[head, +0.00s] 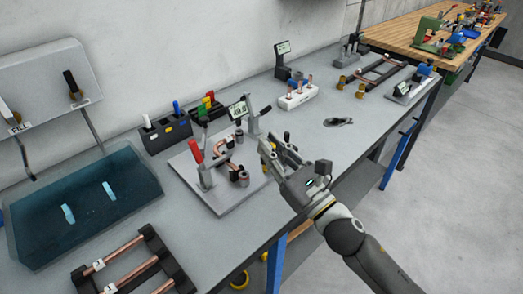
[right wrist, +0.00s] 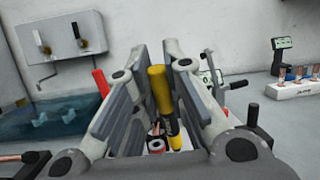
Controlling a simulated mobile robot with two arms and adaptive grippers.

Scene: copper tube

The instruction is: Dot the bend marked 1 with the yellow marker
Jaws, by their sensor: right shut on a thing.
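My right gripper (head: 272,150) hangs over the grey bench, just right of the bending fixture (head: 222,197) with the red-handled clamp. A copper tube (head: 221,147) lies in the fixture, partly hidden by clamps and posts. I cannot tell whether the marker's tip touches anything. My left gripper is not in view.
Behind the fixture stand a dark pen holder (head: 166,134) and a small display (head: 239,110). A blue water tank (head: 60,232) and a tube rack (head: 172,263) are at left. A white block with tubes (head: 296,100) stands farther back.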

